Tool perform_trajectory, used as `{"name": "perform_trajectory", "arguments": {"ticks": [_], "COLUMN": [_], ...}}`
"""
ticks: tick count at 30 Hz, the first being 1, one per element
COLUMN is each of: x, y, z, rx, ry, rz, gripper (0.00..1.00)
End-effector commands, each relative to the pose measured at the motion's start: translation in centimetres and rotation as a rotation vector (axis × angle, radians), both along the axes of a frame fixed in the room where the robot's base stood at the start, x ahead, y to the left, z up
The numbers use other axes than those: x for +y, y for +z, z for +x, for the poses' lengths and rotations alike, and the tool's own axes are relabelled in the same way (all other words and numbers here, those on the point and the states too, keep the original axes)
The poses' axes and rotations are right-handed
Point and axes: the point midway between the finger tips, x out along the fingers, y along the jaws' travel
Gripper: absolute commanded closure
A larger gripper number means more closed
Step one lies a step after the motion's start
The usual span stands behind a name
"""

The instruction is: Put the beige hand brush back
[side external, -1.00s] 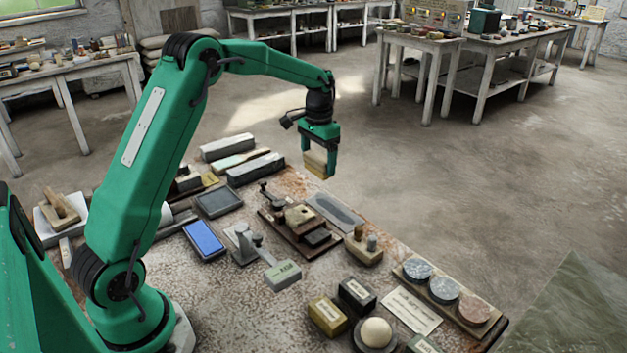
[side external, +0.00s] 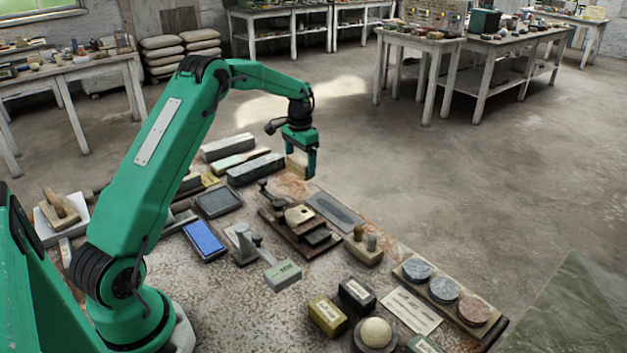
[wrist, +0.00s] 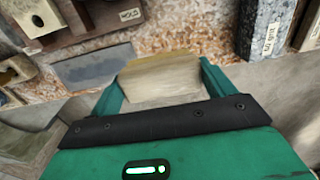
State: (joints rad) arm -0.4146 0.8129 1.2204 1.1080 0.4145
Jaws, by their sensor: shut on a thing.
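The beige hand brush (wrist: 160,78) is between the two green fingers of my gripper (wrist: 163,88) in the wrist view. It shows as a pale block with a tan edge along its far side. In the side view my gripper (side external: 301,170) points down at the far corner of the worktable, with part of the brush (side external: 295,165) showing between the fingers. The near finger hides some of it. I cannot tell whether the brush touches the tabletop.
Long grey blocks (side external: 255,169) lie just left of my gripper. The rusty tabletop (side external: 293,189) below the gripper looks bare. Open floor lies beyond the edge.

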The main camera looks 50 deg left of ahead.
Motion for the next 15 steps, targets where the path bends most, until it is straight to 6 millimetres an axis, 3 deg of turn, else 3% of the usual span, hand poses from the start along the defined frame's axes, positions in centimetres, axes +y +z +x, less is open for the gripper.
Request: {"name": "perform_trajectory", "arguments": {"ticks": [6,15], "x": [2.3,2.5], "y": [-1.3,-1.7], "z": [0.2,0.2], "rx": [-0.001,0.0], "ry": [0.001,0.0], "rz": [0.0,0.0], "gripper": [0.37,0.37]}}
